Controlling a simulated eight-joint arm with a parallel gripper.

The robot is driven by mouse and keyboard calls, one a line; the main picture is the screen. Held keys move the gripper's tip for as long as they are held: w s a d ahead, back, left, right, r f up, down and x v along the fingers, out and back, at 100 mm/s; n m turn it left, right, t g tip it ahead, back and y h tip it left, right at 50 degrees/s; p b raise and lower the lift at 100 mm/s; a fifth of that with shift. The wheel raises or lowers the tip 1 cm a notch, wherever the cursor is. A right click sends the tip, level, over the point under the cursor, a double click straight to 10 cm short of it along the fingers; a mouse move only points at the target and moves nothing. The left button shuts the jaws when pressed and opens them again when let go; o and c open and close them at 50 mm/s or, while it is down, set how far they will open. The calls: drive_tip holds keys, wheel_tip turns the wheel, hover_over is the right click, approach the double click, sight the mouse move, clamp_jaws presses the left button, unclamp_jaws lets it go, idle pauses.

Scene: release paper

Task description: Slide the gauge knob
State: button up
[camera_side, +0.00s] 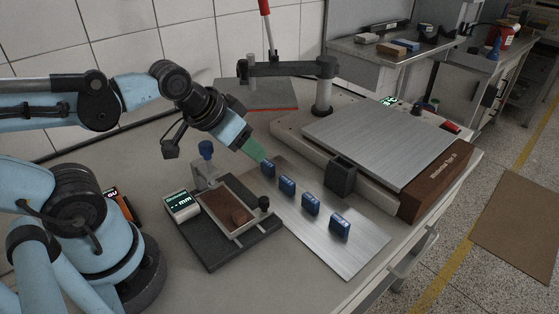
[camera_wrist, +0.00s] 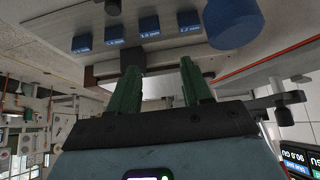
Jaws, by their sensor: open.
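The gauge (camera_side: 212,250) is a dark base with a framed brown bed, left of the metal strip in the side view. It has a small display (camera_side: 182,203) showing dashes and "mm", a blue knob (camera_side: 206,149) on a post, and a black knob (camera_side: 264,202) at its right side. I cannot tell which knob the task means. My gripper (camera_side: 260,157) has green fingers and hangs above and behind the gauge, near the farthest blue block (camera_side: 268,168). In the wrist view my gripper (camera_wrist: 160,68) is open, with nothing between the fingers. A large blue cylinder (camera_wrist: 232,22) lies close at upper right.
Several blue labelled blocks stand in a row on the metal strip (camera_side: 352,262); they also show in the wrist view (camera_wrist: 115,43). A machine with a broad metal plate (camera_side: 380,140) and a small dark box (camera_side: 341,176) stand to the right. A red-handled press (camera_side: 268,30) rises behind.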

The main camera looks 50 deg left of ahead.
sight(205, 146)
drive_tip(key=shift+c, duration=0.5)
drive_tip(key=shift+r, duration=0.1)
drive_tip(key=shift+c, duration=1.1)
drive_tip(key=r, duration=0.1)
drive_tip(key=r+g, duration=0.1)
drive_tip(key=r, duration=0.1)
drive_tip(key=a+r+g, duration=0.1)
drive_tip(key=r, duration=0.1)
drive_tip(key=shift+s+a+r, duration=0.1)
drive_tip(key=shift+s+r, duration=0.1)
drive_tip(key=shift+s, duration=0.2)
clamp_jaws()
drive_tip(key=s+a+r+g+y, duration=0.15)
drive_tip(key=s+r+g, duration=0.25)
drive_tip(key=s+r, duration=0.5)
drive_tip(key=w+f, duration=0.1)
drive_tip(key=f, duration=0.2)
drive_tip(key=w+a+f, duration=0.1)
drive_tip(key=f, duration=0.3)
drive_tip(key=w+f, duration=0.1)
drive_tip(key=f, duration=0.3)
drive_tip(key=shift+w+a+f, duration=0.25)
drive_tip(key=shift+a, duration=0.15)
drive_tip(key=shift+f, duration=1.3)
